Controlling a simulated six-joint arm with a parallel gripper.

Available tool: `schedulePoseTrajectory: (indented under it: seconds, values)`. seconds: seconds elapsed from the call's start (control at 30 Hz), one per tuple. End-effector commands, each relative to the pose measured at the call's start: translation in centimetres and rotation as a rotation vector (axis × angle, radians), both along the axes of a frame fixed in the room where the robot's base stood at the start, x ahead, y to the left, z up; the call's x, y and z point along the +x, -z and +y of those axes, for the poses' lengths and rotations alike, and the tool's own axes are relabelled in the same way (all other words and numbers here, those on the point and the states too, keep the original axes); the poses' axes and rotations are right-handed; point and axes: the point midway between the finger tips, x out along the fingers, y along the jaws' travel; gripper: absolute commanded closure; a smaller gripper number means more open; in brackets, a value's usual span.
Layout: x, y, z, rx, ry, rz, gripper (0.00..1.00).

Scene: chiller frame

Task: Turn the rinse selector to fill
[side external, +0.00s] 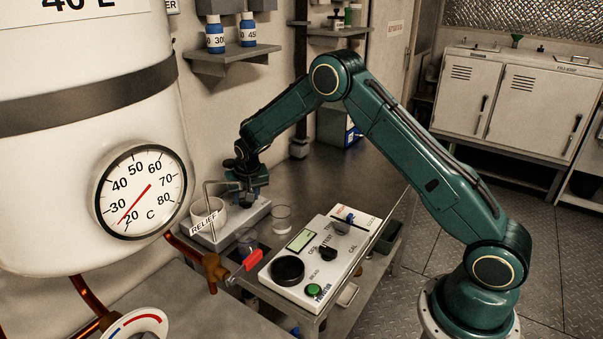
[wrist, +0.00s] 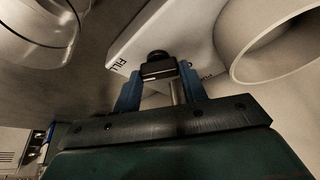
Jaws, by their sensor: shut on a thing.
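The rinse selector, a small black knob (wrist: 157,57), stands on a pale panel (wrist: 185,25) in the wrist view. A label reading FILL is printed on the panel left of the knob; another label on the right is partly hidden. My gripper (wrist: 158,76) has its blue fingers on either side of the knob and is shut on it. In the side external view my gripper (side external: 251,184) points down over the white rinse unit (side external: 233,229) and hides the knob. I cannot tell which label the knob points to.
A clear beaker (side external: 281,218) is to the right. A meter box with a green button (side external: 315,262) is in front, and a large white tank with a dial (side external: 145,192) is at left.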

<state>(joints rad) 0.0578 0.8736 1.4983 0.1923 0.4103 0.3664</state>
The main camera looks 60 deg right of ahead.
Motion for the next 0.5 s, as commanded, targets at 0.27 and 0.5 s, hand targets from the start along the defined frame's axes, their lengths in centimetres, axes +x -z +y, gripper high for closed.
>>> schedulePoseTrajectory:
  seconds: [0.27,0.5]
  values:
    - [0.08,-0.09,0.00,0.000,0.008,-0.002,0.81]
    - [0.07,-0.08,-0.01,0.000,0.007,-0.003,0.36]
